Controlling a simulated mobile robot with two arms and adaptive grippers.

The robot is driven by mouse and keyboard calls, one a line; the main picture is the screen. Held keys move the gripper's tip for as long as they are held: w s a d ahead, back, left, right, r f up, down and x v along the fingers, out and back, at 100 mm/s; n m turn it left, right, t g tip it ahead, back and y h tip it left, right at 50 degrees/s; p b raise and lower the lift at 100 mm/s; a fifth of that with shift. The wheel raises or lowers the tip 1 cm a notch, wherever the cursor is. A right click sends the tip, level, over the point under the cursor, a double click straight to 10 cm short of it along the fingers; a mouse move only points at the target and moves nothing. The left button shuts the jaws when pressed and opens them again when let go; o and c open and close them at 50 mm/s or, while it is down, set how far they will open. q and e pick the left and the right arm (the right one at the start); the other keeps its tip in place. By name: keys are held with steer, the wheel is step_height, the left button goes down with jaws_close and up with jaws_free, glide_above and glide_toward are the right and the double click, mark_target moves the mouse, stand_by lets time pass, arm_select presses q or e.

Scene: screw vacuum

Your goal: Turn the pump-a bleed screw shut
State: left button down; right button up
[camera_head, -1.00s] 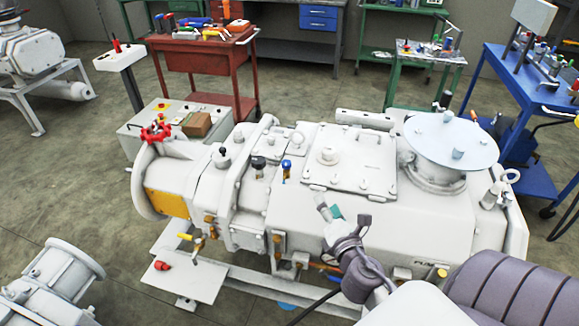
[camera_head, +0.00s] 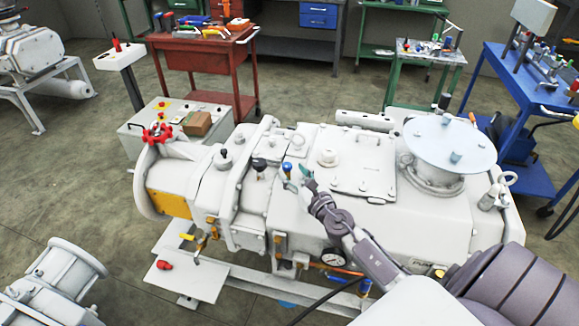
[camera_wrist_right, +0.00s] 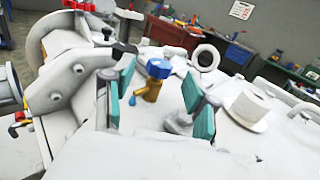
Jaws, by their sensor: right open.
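The bleed screw (camera_head: 287,167) has a blue head and stands upright on top of the white pump. In the right wrist view the blue-headed screw (camera_wrist_right: 158,69) sits on a brass body with a side spout, and a small blue drop-like spot shows below the spout. My right gripper (camera_head: 298,178) is open just beside the screw. In the wrist view its two teal-padded fingers (camera_wrist_right: 160,98) are apart, with the screw showing between them, a little beyond the tips. I cannot tell any contact. My left gripper is not in view.
A black-topped fitting (camera_head: 259,165) stands close left of the screw. A raised bolted cover (camera_head: 355,165) and a large round lid (camera_head: 450,140) lie to the right. A red handwheel (camera_head: 157,133) is at the pump's left end. A gauge (camera_head: 333,257) is on the front.

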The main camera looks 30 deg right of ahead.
mark_target(287, 166)
steer(key=shift+w, duration=1.3)
jaws_close()
